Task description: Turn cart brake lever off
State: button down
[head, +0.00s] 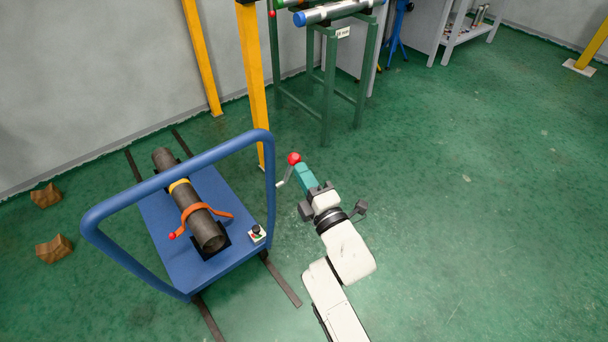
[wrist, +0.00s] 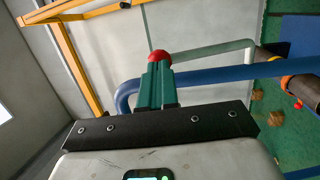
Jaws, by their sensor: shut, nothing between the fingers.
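The brake lever's red ball knob (head: 294,158) is at the far right side of the blue cart (head: 262,165), on a thin pale rod (head: 284,177). My gripper (head: 299,168), with teal fingers, is right at the knob; its fingers are shut with nothing between them. In the wrist view the red knob (wrist: 159,56) shows just beyond the shut fingertips (wrist: 159,68). I cannot tell whether they touch it. A pale grey-green bar (wrist: 215,47) runs right from near the knob. The lever's lower end is hard to make out.
A dark pipe (head: 207,228) lies strapped on the cart with an orange strap. A small box with a black knob (head: 257,232) is on the deck. Wooden chocks (head: 54,249) lie left. A yellow post (head: 253,80) and green rack (head: 328,85) stand behind. Floor to the right is clear.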

aim_at(290, 156)
dwell(0.3)
jog(key=p, duration=0.1)
jog(key=r+p, duration=0.1)
jog(key=p, duration=0.1)
jog(key=shift+w+a+r+g, duration=0.1)
jog(key=shift+w+a+g, duration=0.15)
jog(key=shift+w+g, duration=0.15)
jog(key=p, duration=0.2)
jog(key=w+a+r+g+h+p, duration=0.1)
jog(key=p, duration=0.2)
jog(key=shift+w+a, duration=0.1)
jog(key=shift+w, duration=0.15)
jog(key=shift+w+a+r+n+g+p, duration=0.1)
jog(key=shift+w+r+n+g+p, duration=0.1)
jog(key=shift+n+g+p, duration=0.3)
jog(key=shift+b+x, duration=0.3)
jog(key=shift+x, duration=0.5)
jog(key=shift+a, duration=0.2)
